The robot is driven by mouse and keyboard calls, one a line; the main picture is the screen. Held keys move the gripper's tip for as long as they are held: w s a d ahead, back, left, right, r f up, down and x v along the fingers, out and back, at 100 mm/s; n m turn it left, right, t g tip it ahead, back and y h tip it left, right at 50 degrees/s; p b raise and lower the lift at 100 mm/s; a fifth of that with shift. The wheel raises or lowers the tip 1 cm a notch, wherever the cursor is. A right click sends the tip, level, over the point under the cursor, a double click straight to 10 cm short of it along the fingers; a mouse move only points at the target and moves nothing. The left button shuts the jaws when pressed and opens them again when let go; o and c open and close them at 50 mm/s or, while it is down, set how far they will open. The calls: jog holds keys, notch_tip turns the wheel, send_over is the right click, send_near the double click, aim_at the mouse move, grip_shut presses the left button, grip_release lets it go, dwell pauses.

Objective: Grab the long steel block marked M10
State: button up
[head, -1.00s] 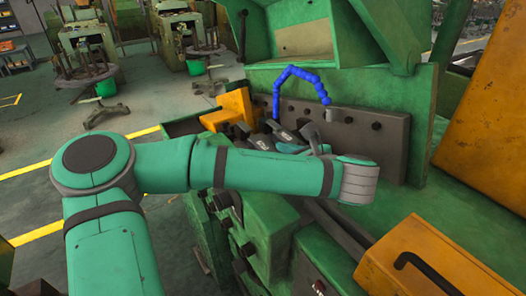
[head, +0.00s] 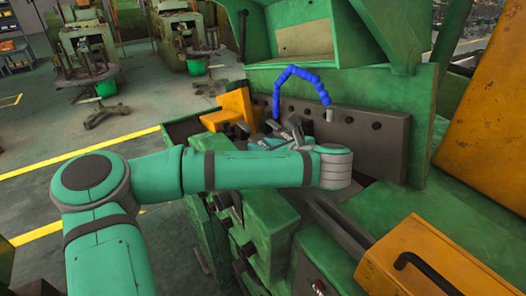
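Several grey steel pieces (head: 293,128) lie close together in the machine's recess, below the blue hose. No M10 marking can be read, so I cannot tell which piece is the long block. My teal arm reaches in from the left, and its wrist bends back behind the forearm. My gripper (head: 270,142) is small and partly hidden by the forearm, right at the grey pieces. I cannot tell whether its fingers are apart, or whether they touch a piece.
A dark bolted plate (head: 365,140) on the green machine (head: 395,100) stands behind the pieces. The blue jointed hose (head: 297,72) arches above. A yellow block (head: 237,105) is left, and a yellow cover with a black handle (head: 425,262) is front right. Open floor lies left.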

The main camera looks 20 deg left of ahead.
grip_shut()
jog(key=shift+r, duration=0.1)
